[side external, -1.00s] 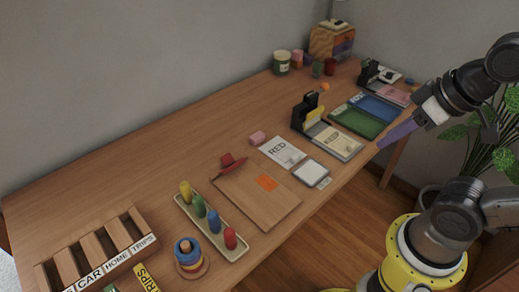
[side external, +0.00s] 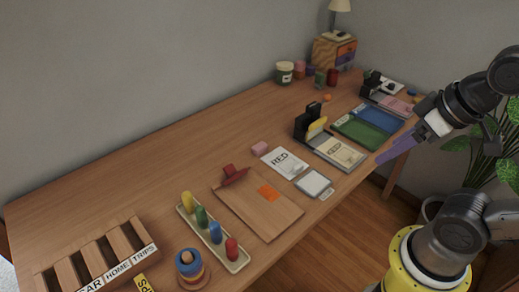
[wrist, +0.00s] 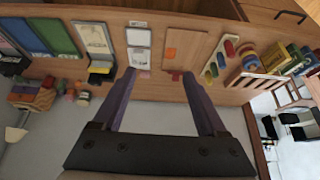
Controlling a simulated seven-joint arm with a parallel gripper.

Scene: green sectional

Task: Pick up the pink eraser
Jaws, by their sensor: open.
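The pink eraser (side external: 260,148) is a small block lying on the wooden desk, behind the white card marked RED (side external: 284,162). In the wrist view a small pinkish patch near the left fingertip may be the eraser (wrist: 144,74). My gripper (side external: 384,158) is at the right in the side view, by the desk's front edge and well apart from the eraser. In the wrist view my gripper (wrist: 158,74) shows two purple fingers spread wide with nothing held between them.
Near the eraser are a wooden clipboard (side external: 244,207) with a red clip, a white pad (side external: 313,183) and a black holder (side external: 306,122). A tray of coloured pegs (side external: 188,220) stands left. Bare desk (side external: 170,160) lies left of the eraser, towards the wall.

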